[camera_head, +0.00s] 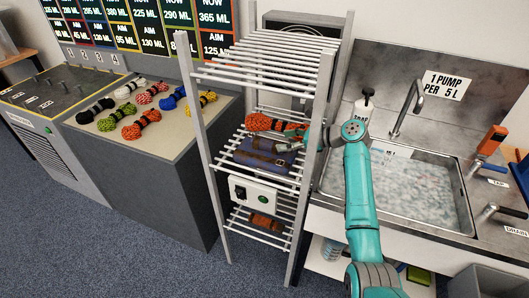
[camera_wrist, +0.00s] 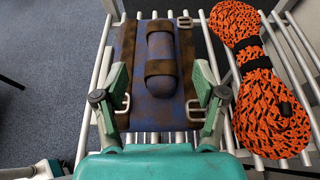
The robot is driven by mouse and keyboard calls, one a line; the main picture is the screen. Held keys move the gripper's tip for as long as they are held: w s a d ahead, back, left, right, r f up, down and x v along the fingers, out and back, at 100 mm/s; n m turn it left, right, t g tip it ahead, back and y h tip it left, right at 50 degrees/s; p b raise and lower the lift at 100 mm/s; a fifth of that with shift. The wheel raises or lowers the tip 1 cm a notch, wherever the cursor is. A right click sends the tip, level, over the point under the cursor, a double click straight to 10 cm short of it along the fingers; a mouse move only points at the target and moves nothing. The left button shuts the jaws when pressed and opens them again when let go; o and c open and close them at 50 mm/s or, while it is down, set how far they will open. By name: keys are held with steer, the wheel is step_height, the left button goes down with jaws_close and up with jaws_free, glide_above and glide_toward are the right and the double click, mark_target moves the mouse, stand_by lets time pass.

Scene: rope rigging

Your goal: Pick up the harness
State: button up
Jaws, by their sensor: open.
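The harness, a blue pad with brown straps, metal buckles and a padded blue roll, lies on a slatted rack shelf in the head view (camera_head: 262,153). It also shows in the wrist view (camera_wrist: 160,62), straight ahead of my gripper (camera_wrist: 157,92). My gripper is open, with one finger at each side of the harness's near part, close to the buckles. In the head view my gripper (camera_head: 287,147) reaches in from the right at the harness's right end. I cannot tell whether the fingers touch it.
An orange-black rope coil (camera_wrist: 262,85) lies right of the harness, close to my right finger. White rack bars (camera_head: 265,55) and posts (camera_head: 203,130) surround the shelf. A white box (camera_head: 252,193) stands on the shelf below. A sink (camera_head: 415,190) is at right.

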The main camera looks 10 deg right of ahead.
mark_target(271, 141)
steer(key=x, duration=0.7)
steer(key=shift+w+a+f, duration=0.15)
steer(key=shift+w+a, duration=0.05)
jaws_close()
